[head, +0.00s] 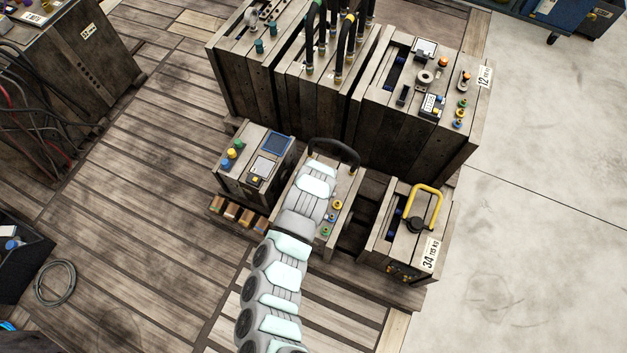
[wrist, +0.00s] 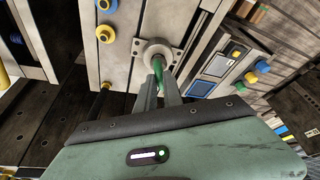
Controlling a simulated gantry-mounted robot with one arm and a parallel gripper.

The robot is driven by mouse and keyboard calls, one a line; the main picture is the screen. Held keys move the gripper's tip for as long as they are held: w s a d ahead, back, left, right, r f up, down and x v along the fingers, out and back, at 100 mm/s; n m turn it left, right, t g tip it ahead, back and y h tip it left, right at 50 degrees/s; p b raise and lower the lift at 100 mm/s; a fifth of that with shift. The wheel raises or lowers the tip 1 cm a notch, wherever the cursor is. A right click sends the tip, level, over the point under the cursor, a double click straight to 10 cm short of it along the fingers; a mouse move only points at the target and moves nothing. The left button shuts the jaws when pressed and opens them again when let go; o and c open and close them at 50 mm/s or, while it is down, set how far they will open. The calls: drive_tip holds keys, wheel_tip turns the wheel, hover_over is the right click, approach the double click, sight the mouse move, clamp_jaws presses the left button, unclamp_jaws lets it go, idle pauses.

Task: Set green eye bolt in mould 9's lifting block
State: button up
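The green eye bolt (wrist: 158,70) shows in the wrist view between my fingertips, over the round socket of a pale lifting block (wrist: 150,47). My gripper (wrist: 159,79) appears shut on it, with a finger on each side. The bolt's lower end is at or in the socket; I cannot tell how deep it sits. In the head view my arm reaches over the middle mould (head: 347,190) of the front row and hides the gripper, bolt and block. No number is readable on this mould.
Left of it stands a mould with a blue panel (head: 277,143). Right is mould 34 (head: 400,250) with a yellow handle (head: 425,192). Taller moulds stand behind, including mould 12 (head: 415,140). A black hoop handle (head: 335,150) rises near my arm. The concrete floor at right is clear.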

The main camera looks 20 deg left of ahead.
drive_tip(key=o, duration=0.5)
drive_tip(key=shift+o, duration=0.2)
drive_tip(key=shift+r, duration=0.1)
drive_tip(key=p+v, duration=0.3)
drive_tip(key=v, duration=0.7)
drive_tip(key=shift+r, duration=0.3)
drive_tip(key=shift+s, duration=0.1)
